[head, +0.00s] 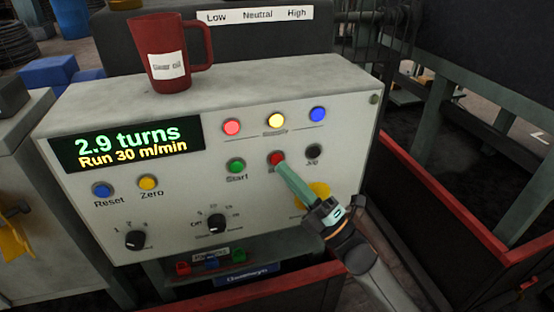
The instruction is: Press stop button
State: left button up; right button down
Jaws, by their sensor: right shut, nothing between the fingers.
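The red button (276,158) sits in the lower button row of the grey control panel (290,215), between the green Start button (236,166) and a black button (313,151). Its label is hidden behind my right gripper (281,168). The gripper is shut and empty, with its green fingertips at the lower edge of the red button. I cannot tell whether they touch it. The display (128,142) reads "2.9 turns" and "Run 30 m/min". My left gripper is not in view.
A dark red mug (172,55) stands on top of the panel. Reset (102,190) and Zero (148,182) buttons and dark knobs are at left. A yellow-backed control (318,190) is partly behind my gripper.

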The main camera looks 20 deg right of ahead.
jog(key=shift+w, duration=0.1)
dwell(0.4)
jog(key=shift+w, duration=0.35)
jog(key=shift+w+b, duration=0.35)
jog(key=shift+w, duration=0.05)
dwell(0.6)
dwell(0.3)
jog(key=shift+s+p, duration=0.3)
jog(key=shift+s, duration=0.5)
jog(key=shift+s, duration=0.1)
jog(key=s+p, duration=0.1)
jog(key=s, duration=0.4)
jog(key=shift+d, duration=0.1)
jog(key=shift+w, duration=0.1)
dwell(0.4)
